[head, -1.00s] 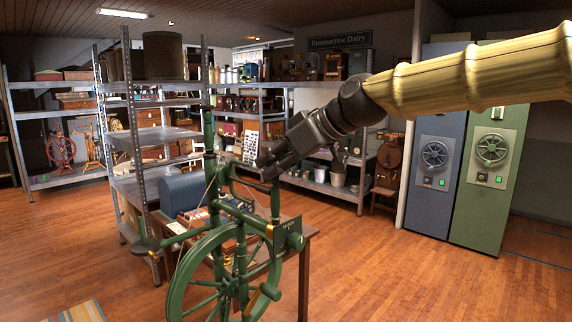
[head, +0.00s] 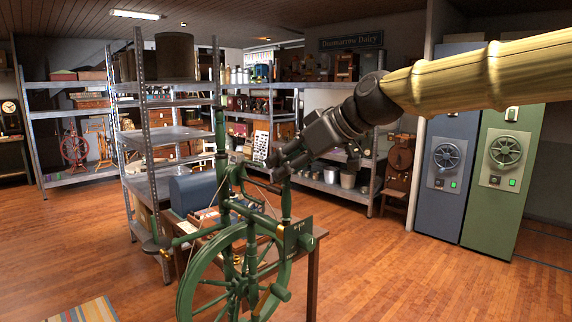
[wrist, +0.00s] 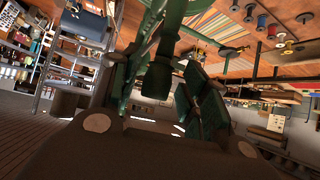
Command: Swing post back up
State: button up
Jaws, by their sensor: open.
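A green spinning wheel (head: 243,262) stands in front of me, with a large spoked wheel and several upright posts. A short green post (head: 286,203) rises at its right side, roughly upright. A taller green post (head: 221,135) stands behind it. My gripper (head: 277,170) is at the top of the short post, coming from the upper right. In the wrist view my gripper (wrist: 160,95) is open, and a green turned piece (wrist: 157,76) lies between its fingers. I cannot tell whether the fingers touch it.
A table (head: 311,285) with a blue-grey box (head: 194,192) is close behind the wheel. Metal shelving (head: 150,150) stands at the left. Blue and green cabinets (head: 505,150) stand at the right. A striped rug (head: 85,311) lies lower left. Floor at the right front is clear.

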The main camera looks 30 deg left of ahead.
jog(key=v, duration=1.1)
jog(key=shift+s, duration=0.1)
dwell(0.4)
